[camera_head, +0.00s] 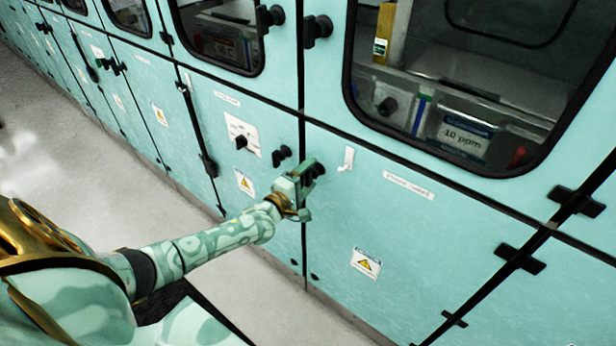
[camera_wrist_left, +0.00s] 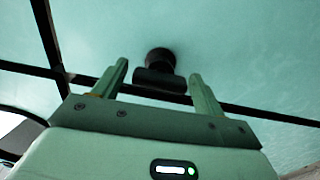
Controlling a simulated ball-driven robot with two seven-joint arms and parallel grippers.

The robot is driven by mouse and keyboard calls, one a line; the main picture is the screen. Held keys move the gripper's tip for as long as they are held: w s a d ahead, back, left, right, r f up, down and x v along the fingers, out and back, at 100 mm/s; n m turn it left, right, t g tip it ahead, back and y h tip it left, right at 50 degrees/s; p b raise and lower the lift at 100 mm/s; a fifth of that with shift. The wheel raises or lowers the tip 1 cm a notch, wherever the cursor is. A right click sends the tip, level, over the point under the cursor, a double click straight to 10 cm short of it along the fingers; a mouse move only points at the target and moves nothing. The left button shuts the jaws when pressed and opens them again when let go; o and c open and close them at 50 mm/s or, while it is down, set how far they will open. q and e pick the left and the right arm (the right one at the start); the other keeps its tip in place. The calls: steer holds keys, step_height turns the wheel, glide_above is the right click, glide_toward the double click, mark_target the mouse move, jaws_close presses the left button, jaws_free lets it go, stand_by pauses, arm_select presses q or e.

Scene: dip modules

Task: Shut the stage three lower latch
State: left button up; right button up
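My left gripper (camera_head: 303,186) is up at the teal cabinet front, beside a black lower latch (camera_head: 319,170) just right of a vertical door seam. The gripper partly hides this latch in the head view. In the left wrist view, the black latch (camera_wrist_left: 158,78), a round knob with a crossbar, sits between the two spread green fingers. Gaps show on both sides of it, so the fingers are apart and not closed on it. Whether the latch is turned fully shut is hard to tell. My right gripper is not in view.
Another black latch (camera_head: 282,155) sits just left of the seam, near a switch plate (camera_head: 241,133). Upper latches (camera_head: 317,28) sit beside the windows. A small white hook (camera_head: 347,159) is right of my gripper. Grey floor (camera_head: 90,170) lies open along the cabinets.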

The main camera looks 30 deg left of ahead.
arm_select(q)
steer(key=s+a+p, duration=0.1)
steer(key=s+p, duration=0.1)
steer(key=s, duration=1.4)
steer(key=shift+s+a+p, duration=0.15)
steer(key=shift+p, duration=0.15)
